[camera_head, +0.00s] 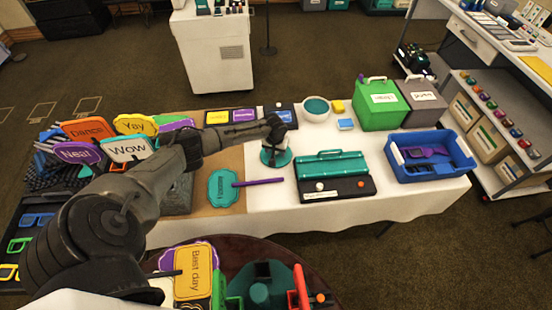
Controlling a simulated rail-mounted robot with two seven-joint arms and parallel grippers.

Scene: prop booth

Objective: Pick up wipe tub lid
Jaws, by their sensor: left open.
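My left arm reaches in from the left, and my left gripper (273,143) is open right over this object. The gripper and wrist hide part of its top, so I cannot tell whether the fingers touch the lid. My right gripper is not in view.
Word signs (88,130) crowd the left.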

